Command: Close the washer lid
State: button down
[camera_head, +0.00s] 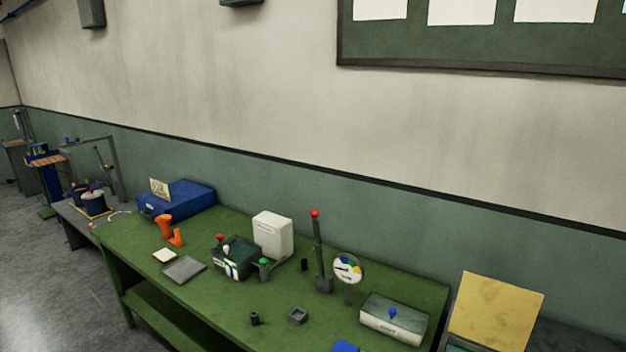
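I cannot tell for certain which thing is the washer. A dark open-topped box (236,262) stands on the green bench, with small coloured items in or on it. A white rounded panel (273,234) stands upright just behind its right side; whether it is hinged to the box is unclear. A yellow panel (496,312) stands tilted up at the lower right, and what is below it is mostly cut off by the frame. My gripper is not in view.
The green bench (130,240) also holds a blue case (178,201), an orange item (166,228), a grey tray (184,269), a red-knobbed lever (317,250), a round dial (348,269) and a box with a blue knob (394,318). Grey floor (50,290) is clear at left.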

aim_at(499, 316)
jog(key=z, duration=0.9)
